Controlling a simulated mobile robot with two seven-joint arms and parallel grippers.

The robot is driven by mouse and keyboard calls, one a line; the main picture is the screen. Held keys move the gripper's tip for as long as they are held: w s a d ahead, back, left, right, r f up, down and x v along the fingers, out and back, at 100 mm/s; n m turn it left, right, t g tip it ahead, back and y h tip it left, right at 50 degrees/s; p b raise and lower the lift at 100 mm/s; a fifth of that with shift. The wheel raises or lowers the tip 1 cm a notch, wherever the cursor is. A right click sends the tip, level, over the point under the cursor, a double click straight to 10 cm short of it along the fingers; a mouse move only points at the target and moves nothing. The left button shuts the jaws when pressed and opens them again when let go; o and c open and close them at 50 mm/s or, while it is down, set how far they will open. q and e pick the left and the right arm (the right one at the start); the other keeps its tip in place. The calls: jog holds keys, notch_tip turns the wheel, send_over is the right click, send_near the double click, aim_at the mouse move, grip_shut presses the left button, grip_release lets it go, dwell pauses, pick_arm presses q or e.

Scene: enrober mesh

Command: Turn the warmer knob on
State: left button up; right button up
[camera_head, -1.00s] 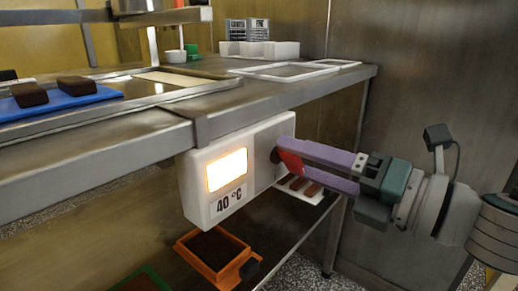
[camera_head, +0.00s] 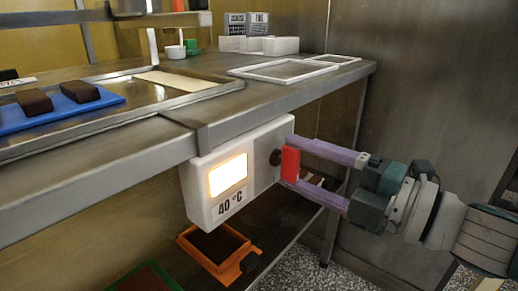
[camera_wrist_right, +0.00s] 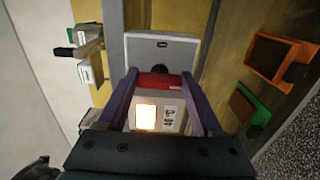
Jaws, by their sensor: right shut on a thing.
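The warmer is a white box (camera_head: 202,199) mounted under the front edge of the steel counter, with a brightly lit window and a "40 °C" label. Its red knob (camera_head: 290,164) sits on a dark hub at the box's right side and stands about upright in the head view. My right gripper (camera_head: 291,163) is shut on the knob, one purple finger above it and one below. In the right wrist view the red knob (camera_wrist_right: 158,82) shows between the two purple fingers, with the lit window nearer the palm. My left gripper is not in view.
The steel counter (camera_head: 235,108) overhangs the warmer. A blue tray (camera_head: 62,113) with dark blocks lies on it at left, and white frames (camera_head: 285,69) lie at the back. An orange tray (camera_head: 216,259) is below.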

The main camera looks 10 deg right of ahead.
dwell(0.4)
jog(key=o, duration=1.4)
jog(key=shift+c, duration=0.2)
jog(key=p+v, duration=0.1)
jog(key=v, duration=0.9)
